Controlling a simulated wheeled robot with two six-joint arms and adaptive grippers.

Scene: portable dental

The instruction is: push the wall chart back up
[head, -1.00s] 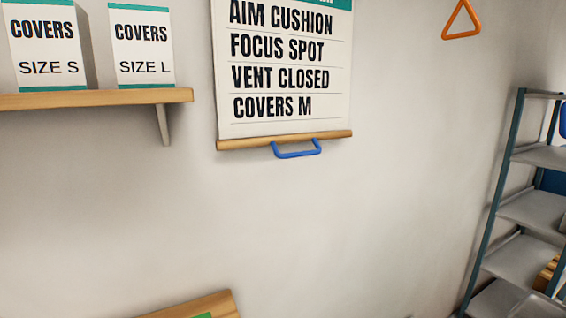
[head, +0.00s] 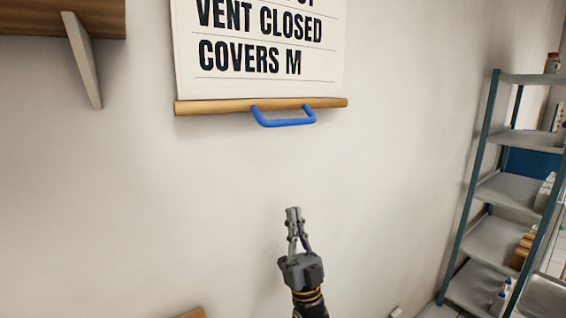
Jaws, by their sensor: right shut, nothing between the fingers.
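The wall chart (head: 262,80) hangs at the top of the head view, its upper part cut off by the frame. The lines "VENT CLOSED" and "COVERS M" can be read. A wooden bar (head: 205,107) runs along its bottom edge, with a blue handle (head: 285,121) under the bar's middle. My right gripper (head: 293,211) points up below the handle. It is shut and empty, and apart from the handle in the picture. My left gripper is not in view.
A wooden wall shelf (head: 100,18) with a bracket (head: 82,60) is at the top left. A metal rack (head: 480,130) with several small goods stands at the right. A wooden edge (head: 193,313) shows at the bottom. The wall around the chart is bare.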

